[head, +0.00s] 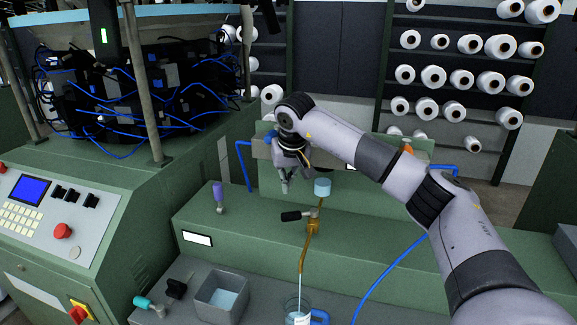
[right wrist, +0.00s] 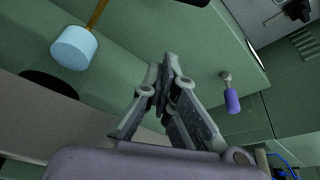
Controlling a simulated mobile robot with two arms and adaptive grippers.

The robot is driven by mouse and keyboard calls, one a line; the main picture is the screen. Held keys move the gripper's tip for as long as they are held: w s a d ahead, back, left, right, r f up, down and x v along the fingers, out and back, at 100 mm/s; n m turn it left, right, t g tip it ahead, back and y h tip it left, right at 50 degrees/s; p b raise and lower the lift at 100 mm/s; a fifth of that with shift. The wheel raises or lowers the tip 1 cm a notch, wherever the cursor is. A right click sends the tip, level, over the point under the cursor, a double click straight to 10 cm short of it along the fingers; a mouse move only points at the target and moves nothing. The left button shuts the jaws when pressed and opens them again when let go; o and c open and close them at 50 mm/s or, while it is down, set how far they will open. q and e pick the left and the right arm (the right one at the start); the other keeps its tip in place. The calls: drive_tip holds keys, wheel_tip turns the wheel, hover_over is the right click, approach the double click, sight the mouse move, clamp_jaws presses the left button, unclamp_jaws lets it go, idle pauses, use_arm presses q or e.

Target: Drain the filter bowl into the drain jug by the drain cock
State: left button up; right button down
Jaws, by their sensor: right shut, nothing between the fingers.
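The filter bowl (head: 322,187) is a small pale blue cup on the green machine body; it also shows at upper left in the right wrist view (right wrist: 75,47). Below it, the drain cock (head: 312,222) is brass, with a black lever (head: 291,216) pointing left. A thin pale stream (head: 301,285) runs from its brass pipe down into the clear drain jug (head: 299,315), which the bottom edge cuts off. My right gripper (head: 284,188) is shut and empty, above and left of the lever, apart from it. Its closed fingertips show in the right wrist view (right wrist: 170,62). My left gripper is not in view.
A purple-handled knob (head: 218,195) stands left on the green ledge. A grey bin (head: 219,298), a teal-handled tool (head: 146,303) and a black-handled tool (head: 176,288) lie in front. A blue hose (head: 390,270) runs right of the jug. Yarn cones (head: 433,78) fill the rear rack.

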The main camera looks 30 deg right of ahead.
sight(300, 215)
use_arm(q)
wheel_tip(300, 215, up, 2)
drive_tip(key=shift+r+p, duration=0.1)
drive_tip(key=shift+p, duration=0.7)
use_arm(e)
drive_tip(key=s+f, duration=0.1)
drive_tip(key=s+a+f, duration=0.1)
drive_tip(key=s+f, duration=0.1)
drive_tip(key=shift+a, duration=0.1)
drive_tip(key=shift+w+f, duration=0.1)
drive_tip(key=shift+a, duration=0.1)
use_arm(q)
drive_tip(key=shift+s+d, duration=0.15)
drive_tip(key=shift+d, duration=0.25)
use_arm(e)
drive_tip(key=shift+s, duration=0.2)
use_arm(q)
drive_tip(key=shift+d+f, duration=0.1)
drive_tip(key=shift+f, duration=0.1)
